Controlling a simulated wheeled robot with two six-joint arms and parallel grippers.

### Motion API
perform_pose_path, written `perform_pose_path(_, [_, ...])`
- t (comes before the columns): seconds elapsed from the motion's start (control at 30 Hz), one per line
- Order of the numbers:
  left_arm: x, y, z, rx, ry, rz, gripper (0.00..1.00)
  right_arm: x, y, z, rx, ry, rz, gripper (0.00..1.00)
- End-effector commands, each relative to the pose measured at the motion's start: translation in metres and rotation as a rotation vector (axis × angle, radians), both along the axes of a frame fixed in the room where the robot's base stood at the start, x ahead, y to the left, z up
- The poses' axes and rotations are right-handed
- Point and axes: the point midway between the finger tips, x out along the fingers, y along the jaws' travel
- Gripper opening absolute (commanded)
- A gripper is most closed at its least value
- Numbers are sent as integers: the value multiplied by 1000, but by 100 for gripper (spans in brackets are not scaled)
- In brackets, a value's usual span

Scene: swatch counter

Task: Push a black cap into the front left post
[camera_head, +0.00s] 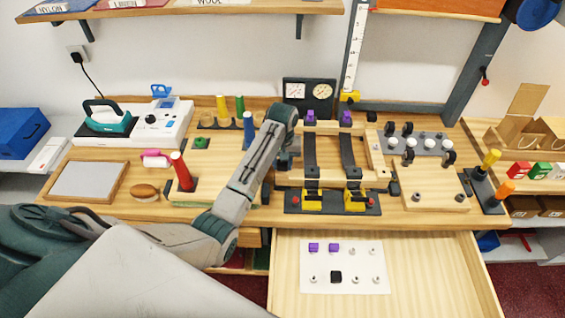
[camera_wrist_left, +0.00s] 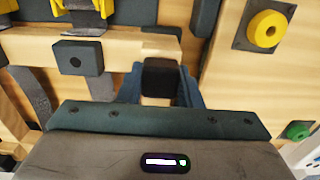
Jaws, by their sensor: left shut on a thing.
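My left gripper (camera_head: 286,160) is at the left side of the wooden strap frame (camera_head: 332,129), largely hidden behind my own arm in the head view. In the left wrist view its blue fingers (camera_wrist_left: 161,88) are shut on a small black cap (camera_wrist_left: 160,74). The cap is close to the end of a wooden rail (camera_wrist_left: 125,50); I cannot tell whether it touches the post there. The front left post is not clear in the head view. Purple caps (camera_head: 308,117) (camera_head: 346,117) sit at the back of the frame. My right gripper is not in view.
The open drawer (camera_head: 425,265) holds a white sheet (camera_head: 378,283) with two purple caps (camera_head: 313,247), a black cap (camera_head: 336,276) and several small pins.

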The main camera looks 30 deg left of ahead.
Motion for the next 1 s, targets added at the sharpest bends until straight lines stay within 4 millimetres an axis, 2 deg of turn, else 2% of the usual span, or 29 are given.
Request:
perform_pose_path(0.83, [0,0,-8,-1,2,0,10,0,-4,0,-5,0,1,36])
perform_pose_path(0.87, [-1,0,-8,-1,2,0,36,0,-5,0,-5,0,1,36])
perform_pose_path(0.97, [-1,0,-9,0,4,0,55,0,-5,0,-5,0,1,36])
perform_pose_path(1.0, [-1,0,-9,1,5,1,57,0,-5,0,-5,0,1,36])
